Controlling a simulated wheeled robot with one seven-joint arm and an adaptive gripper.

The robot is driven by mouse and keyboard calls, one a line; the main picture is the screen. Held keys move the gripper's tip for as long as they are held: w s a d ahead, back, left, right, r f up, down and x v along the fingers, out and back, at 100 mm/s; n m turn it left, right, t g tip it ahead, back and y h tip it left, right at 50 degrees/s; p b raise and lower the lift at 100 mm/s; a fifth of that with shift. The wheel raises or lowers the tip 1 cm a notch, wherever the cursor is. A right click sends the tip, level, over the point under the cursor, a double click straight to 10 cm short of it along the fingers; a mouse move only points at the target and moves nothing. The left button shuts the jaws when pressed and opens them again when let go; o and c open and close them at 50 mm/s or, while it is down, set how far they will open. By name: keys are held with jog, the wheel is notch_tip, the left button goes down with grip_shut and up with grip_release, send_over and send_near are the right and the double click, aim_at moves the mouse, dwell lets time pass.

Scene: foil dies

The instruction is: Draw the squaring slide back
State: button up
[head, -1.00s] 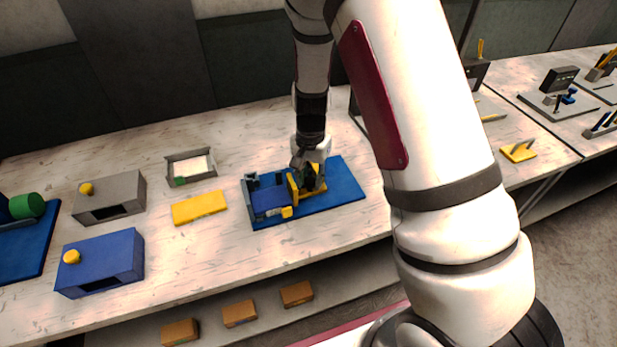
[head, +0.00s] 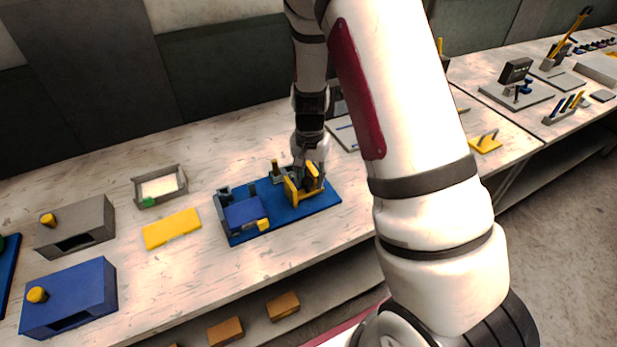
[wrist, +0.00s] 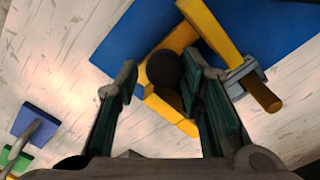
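The squaring slide (head: 291,190) is a yellow piece on a blue base plate (head: 327,200). It stands toward the plate's right part, with bare blue plate between it and the blue block (head: 243,212) at the left end. In the wrist view the slide (wrist: 212,28) carries a dark round knob (wrist: 165,70). My gripper (head: 309,172) is down at the slide. In the wrist view my gripper (wrist: 163,72) has its fingers apart, on either side of the knob. The right finger is close to the knob; a gap shows on the left.
A yellow plate (head: 172,228), a grey tray (head: 160,188), a grey box (head: 75,227) and a blue box (head: 68,297) stand to the left on the table. A grey post with a brown top (head: 276,170) stands behind the slide. Several brown blocks lie on the shelf below.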

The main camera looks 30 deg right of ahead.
notch_tip(320, 180, up, 12)
dwell(0.6)
dwell(0.4)
jog(key=s+a+r+n+t, duration=0.4)
jog(key=s+r, duration=0.6)
jog(key=r, duration=0.5)
jog(key=s+a+r+n, duration=0.1)
jog(key=s+r+n, duration=0.1)
jog(key=s, duration=0.4)
jog(key=s+a+r+n+t, duration=0.1)
jog(key=s+a+r+n, duration=0.1)
jog(key=s, duration=0.4)
jog(key=shift+s+a+r+n+t, duration=0.15)
jog(key=shift+s+r+n+t, duration=0.15)
jog(key=shift+s+r+n, duration=0.15)
